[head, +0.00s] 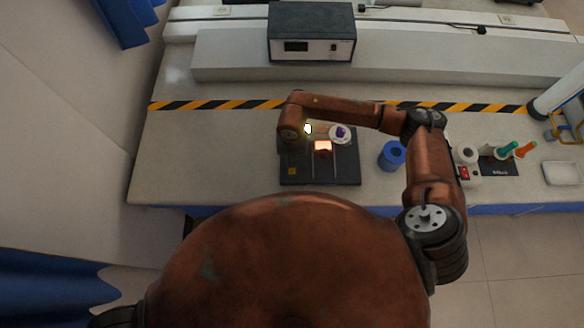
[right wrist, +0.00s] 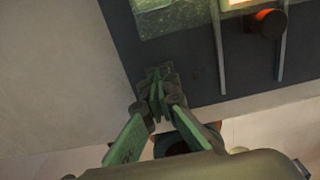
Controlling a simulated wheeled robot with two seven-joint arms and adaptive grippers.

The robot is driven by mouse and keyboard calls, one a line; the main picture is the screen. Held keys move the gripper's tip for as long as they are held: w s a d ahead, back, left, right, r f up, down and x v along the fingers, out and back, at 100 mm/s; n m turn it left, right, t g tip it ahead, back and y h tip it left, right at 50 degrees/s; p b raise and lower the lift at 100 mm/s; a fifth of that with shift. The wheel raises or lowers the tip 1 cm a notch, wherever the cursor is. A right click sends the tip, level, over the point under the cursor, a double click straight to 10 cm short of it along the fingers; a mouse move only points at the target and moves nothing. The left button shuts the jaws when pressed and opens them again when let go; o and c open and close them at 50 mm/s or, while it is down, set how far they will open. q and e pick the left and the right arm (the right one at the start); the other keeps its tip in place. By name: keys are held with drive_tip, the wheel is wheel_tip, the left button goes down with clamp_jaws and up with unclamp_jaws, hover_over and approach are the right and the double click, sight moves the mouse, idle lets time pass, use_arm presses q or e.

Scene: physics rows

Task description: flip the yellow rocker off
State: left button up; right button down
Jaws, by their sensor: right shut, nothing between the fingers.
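A dark control panel (head: 345,176) lies flat on the bench in the head view; its corner also shows in the right wrist view (right wrist: 205,75). In the head view the wrist (head: 291,134) hangs over the panel's left side, pointing down, and hides the fingers. My left gripper is not in view.
A grey instrument box (head: 311,33) is behind. The bench left of the panel is clear.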

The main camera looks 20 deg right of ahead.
drive_tip(key=shift+r+p, duration=2.2)
drive_tip(key=shift+r, duration=1.35)
drive_tip(key=shift+a+f, duration=0.1)
